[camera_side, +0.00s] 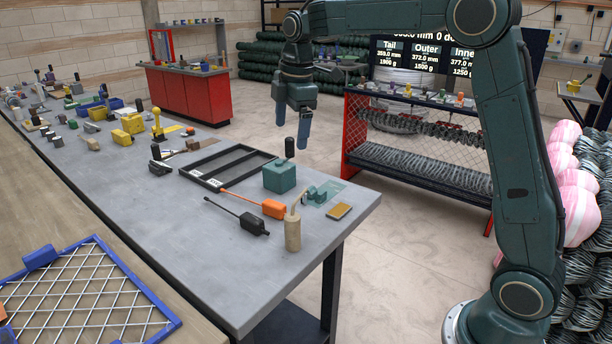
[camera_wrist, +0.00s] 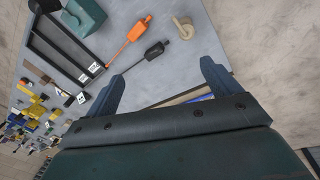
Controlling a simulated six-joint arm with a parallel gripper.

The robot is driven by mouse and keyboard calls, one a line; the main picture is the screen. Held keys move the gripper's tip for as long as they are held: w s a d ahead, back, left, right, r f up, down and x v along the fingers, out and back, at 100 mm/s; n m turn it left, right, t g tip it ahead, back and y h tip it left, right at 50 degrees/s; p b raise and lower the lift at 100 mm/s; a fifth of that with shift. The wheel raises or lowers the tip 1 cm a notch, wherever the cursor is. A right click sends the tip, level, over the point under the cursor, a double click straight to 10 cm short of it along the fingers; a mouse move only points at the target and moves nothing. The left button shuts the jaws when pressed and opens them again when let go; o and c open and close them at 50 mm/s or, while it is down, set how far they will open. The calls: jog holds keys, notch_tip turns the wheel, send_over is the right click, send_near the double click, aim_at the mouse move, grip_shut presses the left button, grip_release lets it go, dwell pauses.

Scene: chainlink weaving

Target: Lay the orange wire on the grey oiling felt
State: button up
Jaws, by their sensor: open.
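An orange tool with a thin orange rod and a thick orange block end (camera_side: 273,209) lies on the grey bench; it is the only orange wire-like thing I make out. It also shows in the wrist view (camera_wrist: 138,31), beyond my fingertips. My gripper (camera_side: 292,130) hangs in the air, well above bench height, its jaws apart and empty. In the wrist view both fingers (camera_wrist: 163,76) show with nothing between them. I cannot pick out a grey oiling felt for certain; a small tan pad with a dark border (camera_side: 339,211) lies near the bench's right end.
A black tool of like shape (camera_side: 252,223) lies beside the orange one. The front bench strip is clear.

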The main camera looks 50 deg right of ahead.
jog(key=w+d+f+n+g, duration=0.1)
jog(key=w+d+f+n, duration=0.1)
jog(key=w+f, duration=0.3)
jog(key=w+d+f+n, duration=0.2)
jog(key=w+f+n, duration=0.2)
jog(key=w+f, duration=0.1)
jog(key=shift+w+d+f+g, duration=0.3)
jog(key=shift+f+g, duration=0.1)
jog(key=shift+f, duration=0.4)
jog(key=shift+f, duration=0.1)
send_over(274, 203)
jog(key=shift+s+d+f, duration=0.1)
jog(key=shift+f, duration=4.1)
jog(key=shift+f, duration=2.6)
